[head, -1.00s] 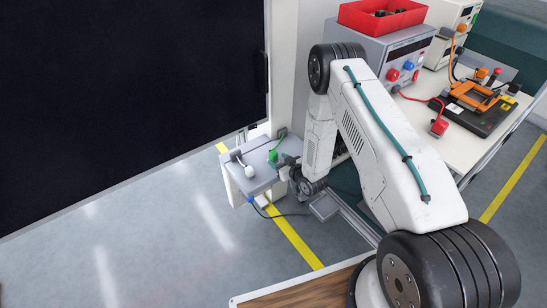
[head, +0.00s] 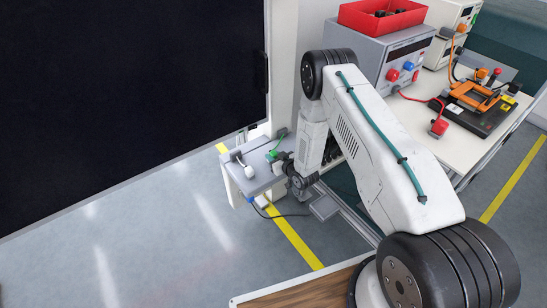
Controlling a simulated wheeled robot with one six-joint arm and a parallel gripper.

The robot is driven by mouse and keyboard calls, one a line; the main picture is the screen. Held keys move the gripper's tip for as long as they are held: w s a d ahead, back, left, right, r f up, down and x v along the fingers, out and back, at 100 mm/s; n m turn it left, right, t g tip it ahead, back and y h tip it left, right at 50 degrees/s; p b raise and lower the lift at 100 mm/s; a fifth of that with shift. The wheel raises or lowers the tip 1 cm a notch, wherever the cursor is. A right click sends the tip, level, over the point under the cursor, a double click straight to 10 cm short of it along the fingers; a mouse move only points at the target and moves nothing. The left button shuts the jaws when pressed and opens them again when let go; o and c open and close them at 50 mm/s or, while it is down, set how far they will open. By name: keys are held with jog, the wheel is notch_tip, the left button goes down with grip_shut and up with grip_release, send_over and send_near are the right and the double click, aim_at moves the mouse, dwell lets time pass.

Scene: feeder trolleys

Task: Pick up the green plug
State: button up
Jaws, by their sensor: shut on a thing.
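The green plug (head: 272,155) shows at the grey shelf (head: 262,181) of the trolley, in the middle left of the head view. My gripper (head: 280,158) reaches it from the right, with its fingertips at the plug. The gripper is shut on the green plug. The fingers are small and partly hidden by my wrist, so I cannot tell whether the plug is still seated or lifted. A green cable end (head: 282,133) shows just behind it.
A white plug (head: 249,172) with a grey cable sits left of the green one. A dark panel (head: 130,90) stands at the left. A bench at the right holds a grey power supply (head: 375,50), a red bin (head: 383,17) and a red plug (head: 439,127). The floor at front left is clear.

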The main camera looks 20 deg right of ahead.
aim_at(275, 154)
jog(key=shift+r, duration=0.6)
jog(key=shift+s+r, duration=0.25)
jog(key=shift+r, duration=0.4)
jog(key=shift+s+r, duration=0.25)
jog(key=shift+r, duration=0.35)
jog(key=s+r, duration=0.1)
jog(key=s, duration=1.4)
jog(key=shift+r, duration=2.65)
jog(key=shift+s, duration=0.15)
jog(key=shift+v, duration=0.8)
